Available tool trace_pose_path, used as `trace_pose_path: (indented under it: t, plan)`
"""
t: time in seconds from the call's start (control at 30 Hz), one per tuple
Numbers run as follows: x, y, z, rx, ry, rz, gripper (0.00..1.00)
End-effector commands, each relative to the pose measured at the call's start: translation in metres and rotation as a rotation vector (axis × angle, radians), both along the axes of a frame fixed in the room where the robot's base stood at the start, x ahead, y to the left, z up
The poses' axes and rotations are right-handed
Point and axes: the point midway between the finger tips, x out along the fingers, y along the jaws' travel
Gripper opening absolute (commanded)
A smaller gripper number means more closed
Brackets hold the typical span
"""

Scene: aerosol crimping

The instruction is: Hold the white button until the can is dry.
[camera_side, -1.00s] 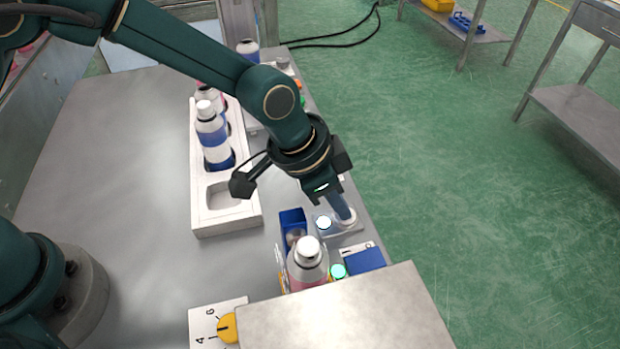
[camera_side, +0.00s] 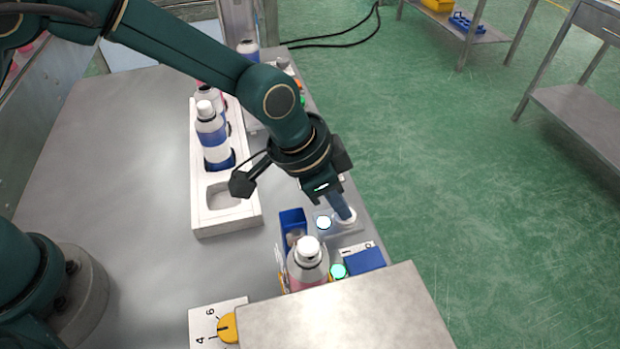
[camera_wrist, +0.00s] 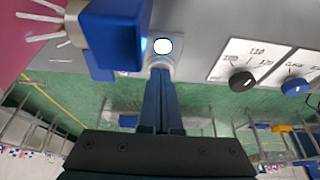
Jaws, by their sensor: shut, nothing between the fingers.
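My gripper (camera_side: 342,208) is shut and empty, pointing down at the panel by the table's right edge. Its fingertips are over the white button (camera_side: 350,217) and appear to touch it; they hide part of it. A white lamp (camera_side: 323,222) glows just left of the button. In the wrist view my gripper's closed fingers (camera_wrist: 160,75) end just below the glowing lamp (camera_wrist: 163,46). A can (camera_side: 308,264) with a silver shoulder, white cap and pink body stands upright near the front. Its lower part is partly hidden. I cannot tell whether it is wet.
A blue block (camera_side: 292,220) stands beside the can, left of the lamp. A grey box (camera_side: 345,310) fills the front. A white tray (camera_side: 228,218) holding capped cans lies behind left. A yellow knob (camera_side: 227,327) is front left.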

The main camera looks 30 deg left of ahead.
Motion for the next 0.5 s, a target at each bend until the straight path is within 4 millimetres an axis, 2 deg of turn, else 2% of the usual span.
trace_pose_path:
  t: [0.5]
  plan:
    - [0.001,-0.001,0.039,-0.003,-0.003,0.0,0.0]
